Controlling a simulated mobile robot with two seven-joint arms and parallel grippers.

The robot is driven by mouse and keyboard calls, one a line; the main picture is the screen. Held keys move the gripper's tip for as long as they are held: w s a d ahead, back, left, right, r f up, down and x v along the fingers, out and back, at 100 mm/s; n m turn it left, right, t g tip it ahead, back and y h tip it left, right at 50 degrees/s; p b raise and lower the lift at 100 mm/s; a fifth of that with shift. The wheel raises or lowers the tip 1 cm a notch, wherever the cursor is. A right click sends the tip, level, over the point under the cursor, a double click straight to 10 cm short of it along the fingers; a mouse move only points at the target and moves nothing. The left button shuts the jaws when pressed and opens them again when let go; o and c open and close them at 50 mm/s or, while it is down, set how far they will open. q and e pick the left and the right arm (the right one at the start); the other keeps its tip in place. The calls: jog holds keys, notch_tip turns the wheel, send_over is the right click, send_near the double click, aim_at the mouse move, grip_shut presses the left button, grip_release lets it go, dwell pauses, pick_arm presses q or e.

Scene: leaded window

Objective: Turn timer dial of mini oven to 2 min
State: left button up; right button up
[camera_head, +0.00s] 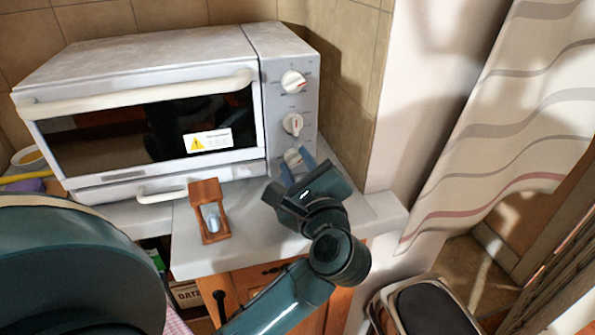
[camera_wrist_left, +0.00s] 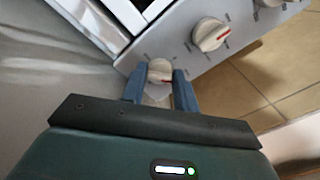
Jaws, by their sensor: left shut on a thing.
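The white mini oven (camera_head: 150,50) stands on the counter with three round dials on its right-hand panel. The top dial (camera_head: 293,82) and middle dial (camera_head: 292,124) are free. My left gripper (camera_head: 297,163) is at the lowest dial (camera_head: 292,156), with one blue finger on each side of it. In the left wrist view, the gripper (camera_wrist_left: 160,80) is shut on this dial (camera_wrist_left: 159,70), whose red mark shows at its lower edge. The middle dial also shows in that view (camera_wrist_left: 209,34). The printed labels are too small to read. My right gripper is not in view.
A small wooden hourglass (camera_head: 209,211) stands on the counter (camera_head: 190,255), left of my left gripper. A tiled wall (camera_head: 345,75) is close right of the oven. A striped curtain (camera_head: 500,130) hangs farther right. A bin (camera_head: 430,305) stands below.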

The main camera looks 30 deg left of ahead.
aim_at(291, 103)
pick_arm(q)
jog(key=o, duration=1)
jog(key=shift+c, duration=0.2)
jog(key=shift+r, duration=0.1)
notch_tip(291, 103, up, 10)
jog(key=shift+f+p, duration=0.1)
jog(key=shift+p, duration=0.5)
